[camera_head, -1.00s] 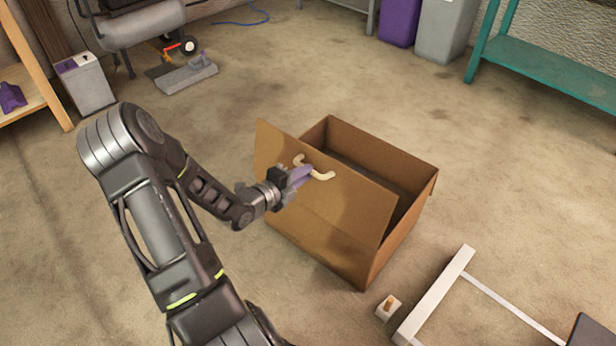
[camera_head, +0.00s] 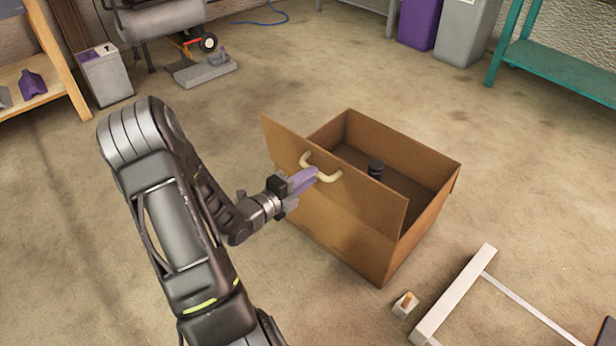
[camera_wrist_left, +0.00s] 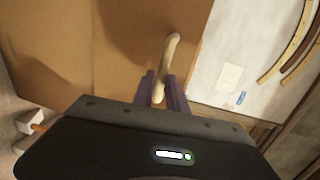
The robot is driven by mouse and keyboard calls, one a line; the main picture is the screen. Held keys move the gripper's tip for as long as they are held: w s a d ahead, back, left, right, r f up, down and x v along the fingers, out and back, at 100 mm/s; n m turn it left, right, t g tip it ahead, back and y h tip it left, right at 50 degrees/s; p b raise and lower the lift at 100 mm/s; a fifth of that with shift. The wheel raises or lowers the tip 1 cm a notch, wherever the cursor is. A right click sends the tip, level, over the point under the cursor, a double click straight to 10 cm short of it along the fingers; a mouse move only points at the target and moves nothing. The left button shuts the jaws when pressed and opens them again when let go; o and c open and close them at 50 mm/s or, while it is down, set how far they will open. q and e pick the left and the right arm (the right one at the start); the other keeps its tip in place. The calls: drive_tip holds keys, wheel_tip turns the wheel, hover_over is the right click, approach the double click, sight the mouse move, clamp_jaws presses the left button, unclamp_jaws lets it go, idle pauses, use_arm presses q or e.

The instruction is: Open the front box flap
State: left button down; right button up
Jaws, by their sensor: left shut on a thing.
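The brown cardboard box (camera_head: 430,225) stands open-topped on the floor, its front flap (camera_head: 365,205) standing up along the near side and tilted outward. A cream curved handle (camera_head: 331,178) is fixed to the flap near its top edge. My left gripper (camera_head: 312,177) has its purple fingers shut on the handle. In the left wrist view the fingers (camera_wrist_left: 162,92) close around the lower part of the handle (camera_wrist_left: 171,55), with the flap's brown surface (camera_wrist_left: 60,50) behind. A dark, round-topped object (camera_head: 376,168) shows inside the box. My right gripper is not in view.
A white frame (camera_head: 455,292) and a small white block with an orange peg (camera_head: 405,304) lie on the floor at the lower right. A teal shelf (camera_head: 560,70) stands at the back right. Floor left of the box is clear apart from my arm.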

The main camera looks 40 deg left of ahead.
use_arm(q)
drive_tip(key=shift+s+f+g, duration=0.3)
drive_tip(key=shift+f, duration=0.55)
drive_tip(key=c, duration=1.6)
unclamp_jaws()
drive_tip(key=shift+w+f, duration=0.1)
drive_tip(key=shift+f, duration=0.05)
drive_tip(key=shift+c, duration=0.2)
drive_tip(key=shift+o, duration=1.2)
drive_tip(key=shift+w, duration=0.15)
drive_tip(key=shift+r, duration=0.2)
drive_tip(key=s+r+p, duration=0.1)
drive_tip(key=s+p, duration=0.1)
drive_tip(key=s, duration=0.5)
drive_tip(key=shift+s+r, duration=0.3)
